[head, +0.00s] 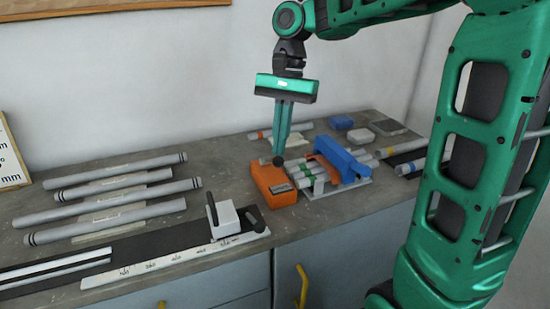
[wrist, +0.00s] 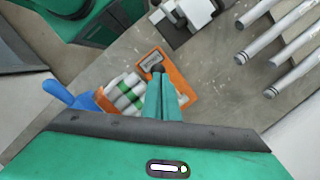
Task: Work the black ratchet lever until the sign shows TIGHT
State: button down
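An orange ratchet block (head: 268,181) sits on the grey bench, with a small plate (head: 281,188) on its top whose writing is too small to read. The black ratchet lever's round knob (head: 278,160) stands at the block's far end. My gripper (head: 279,152) points down with its fingers close together, tips at the knob. In the wrist view the fingertips (wrist: 160,78) meet just beside the knob (wrist: 157,69); I see no grip around it. The lever's shaft is mostly hidden. The orange block (wrist: 180,82) and its plate (wrist: 152,58) also show there.
A blue clamp (head: 342,160) and a bundle of grey tubes (head: 306,170) lie right of the block. A white stop with a black handle (head: 226,217) stands on a ruled rail at the front. Several loose tubes (head: 110,215) lie at left.

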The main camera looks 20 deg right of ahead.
jog(key=shift+f, duration=2)
jog(key=shift+w+d+r, duration=0.3)
jog(key=shift+w+d, duration=0.25)
jog(key=shift+w+d+r, duration=0.25)
jog(key=shift+w+d, duration=0.25)
jog(key=shift+d, duration=0.05)
jog(key=shift+r, duration=0.15)
jog(key=v, duration=0.7)
jog(key=shift+w, duration=0.1)
